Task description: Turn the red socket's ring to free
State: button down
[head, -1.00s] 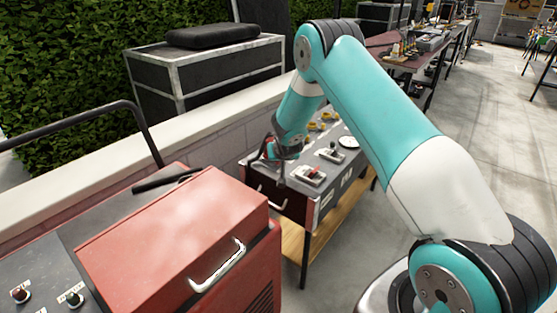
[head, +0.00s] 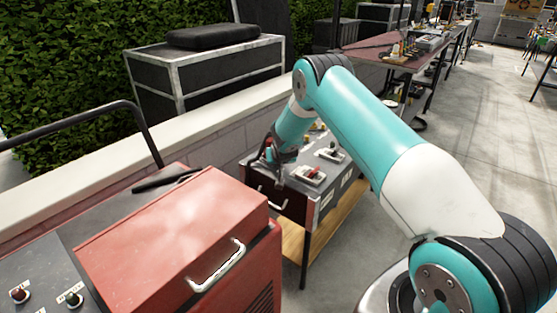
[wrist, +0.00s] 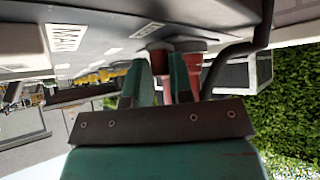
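In the wrist view a red socket (wrist: 159,57) on the dark panel shows between and just beyond the two teal fingers of my gripper (wrist: 160,77). A second red socket (wrist: 192,60) is just right of it. The fingers are apart, with a gap between them. I cannot tell whether they touch the socket. In the head view my gripper (head: 276,168) points down over the left end of the dark bench panel. The arm and gripper hide most of the sockets there. The ring's setting is not readable.
The dark bench panel carries red and white switches (head: 307,175) and yellow parts. A red cabinet (head: 170,240) with a handle stands close in front on the left. A low wall (head: 90,188) runs behind.

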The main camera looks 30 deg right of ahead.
jog(key=shift+d+f+n+t+y+b, duration=0.15)
jog(key=shift+d+n+t+y+b, duration=0.15)
jog(key=shift+d+n+y+b, duration=0.7)
jog(key=shift+w+d+n+y, duration=0.1)
jog(key=shift+d+n+y, duration=0.1)
jog(key=shift+n+y, duration=0.5)
jog(key=shift+n+b, duration=0.3)
jog(key=shift+n, duration=0.2)
jog(key=shift+r, duration=0.2)
jog(key=c, duration=1.1)
grip_release()
jog(key=shift+o, duration=0.2)
jog(key=v, duration=1.7)
jog(key=shift+s+p, duration=0.3)
